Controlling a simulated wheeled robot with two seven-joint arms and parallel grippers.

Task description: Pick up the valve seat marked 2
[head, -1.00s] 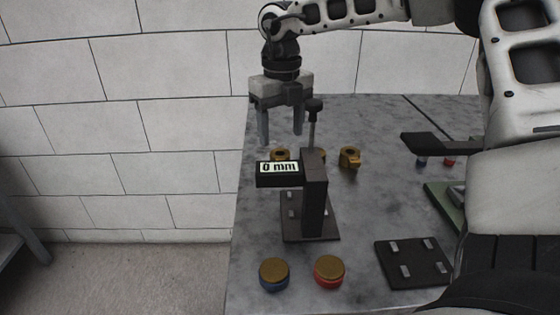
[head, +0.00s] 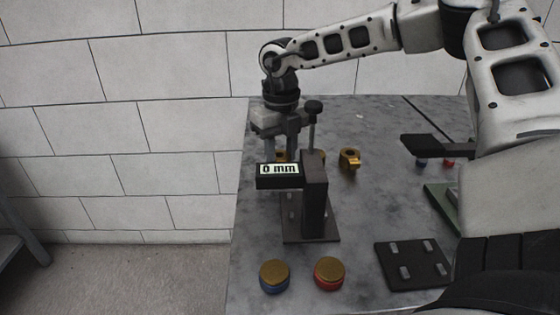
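Brass valve seats stand at the back of the grey table. One seat (head: 281,156) shows between the fingers of my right gripper (head: 280,148), partly hidden behind the display. A second brass seat (head: 321,154) is mostly hidden behind the dark gauge post. A third brass seat (head: 349,159) stands clear to the right. I cannot read a number on any of them. My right gripper points straight down, its fingers apart on either side of the first seat. The fingertips are hidden, so I cannot tell whether they touch it. My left gripper is not in view.
A dark gauge (head: 314,205) with a "0 mm" display (head: 279,169) and a knob on a rod (head: 313,108) stands in front of the seats, close to my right gripper. Brass-topped blue (head: 274,276) and red (head: 328,273) pieces and a black pegged plate (head: 412,263) lie nearer.

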